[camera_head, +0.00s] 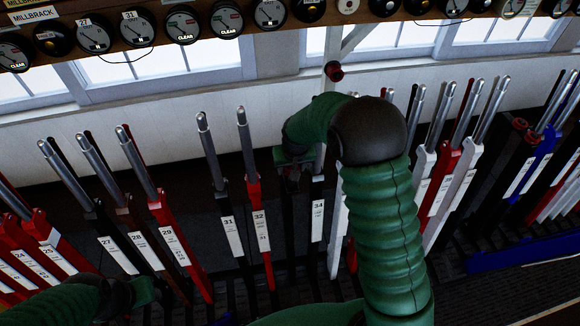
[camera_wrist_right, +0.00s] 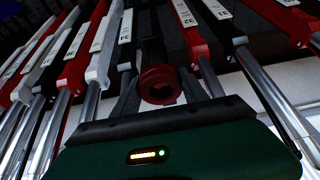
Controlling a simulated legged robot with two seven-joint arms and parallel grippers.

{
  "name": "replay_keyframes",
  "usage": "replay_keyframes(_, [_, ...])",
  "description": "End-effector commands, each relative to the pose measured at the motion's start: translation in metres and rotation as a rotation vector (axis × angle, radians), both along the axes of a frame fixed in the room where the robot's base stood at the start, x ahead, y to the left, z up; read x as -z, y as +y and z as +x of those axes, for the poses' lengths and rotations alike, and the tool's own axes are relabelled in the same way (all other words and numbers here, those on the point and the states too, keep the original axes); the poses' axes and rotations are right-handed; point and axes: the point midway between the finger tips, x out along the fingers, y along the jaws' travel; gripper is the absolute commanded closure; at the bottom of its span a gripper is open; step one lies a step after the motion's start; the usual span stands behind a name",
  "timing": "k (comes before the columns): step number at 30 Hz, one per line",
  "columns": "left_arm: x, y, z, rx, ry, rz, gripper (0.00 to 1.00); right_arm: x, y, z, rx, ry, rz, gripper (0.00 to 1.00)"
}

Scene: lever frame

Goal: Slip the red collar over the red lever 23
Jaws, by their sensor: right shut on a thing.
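The red collar (camera_wrist_right: 158,72) is a dark red ring between the two fingers of my right gripper (camera_wrist_right: 160,84), seen in the right wrist view. My right gripper (camera_head: 292,170) is shut on it, in front of the levers between 32 and 34. In the head view the collar is mostly hidden by the gripper. The number 23 cannot be read anywhere. Red levers 24 and 25 stand at the far left of the head view, and lever 23 cannot be made out for certain beside them. My left gripper (camera_head: 150,291) is low at the left; its fingers are unclear.
Red lever 32 (camera_head: 254,205) and black lever 31 (camera_head: 224,200) stand left of my right gripper. Levers 27, 28 and red 29 (camera_head: 162,205) stand farther left. Metal handles rise from all of them. A shelf of round dials (camera_head: 230,20) runs above, before the windows.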

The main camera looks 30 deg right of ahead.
Motion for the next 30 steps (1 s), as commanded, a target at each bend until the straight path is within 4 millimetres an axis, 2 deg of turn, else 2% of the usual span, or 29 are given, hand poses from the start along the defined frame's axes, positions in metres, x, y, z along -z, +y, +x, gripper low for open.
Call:
replay_keyframes(8, [0.001,0.0,0.0,0.0,0.0,0.0,0.64,0.001,0.0,0.0,0.0,0.0,0.0,0.84])
replay_keyframes(30, [0.016,0.0,0.0,0.0,0.0,0.0,0.64,0.023,0.0,0.0,0.0,0.0,0.0,0.84])
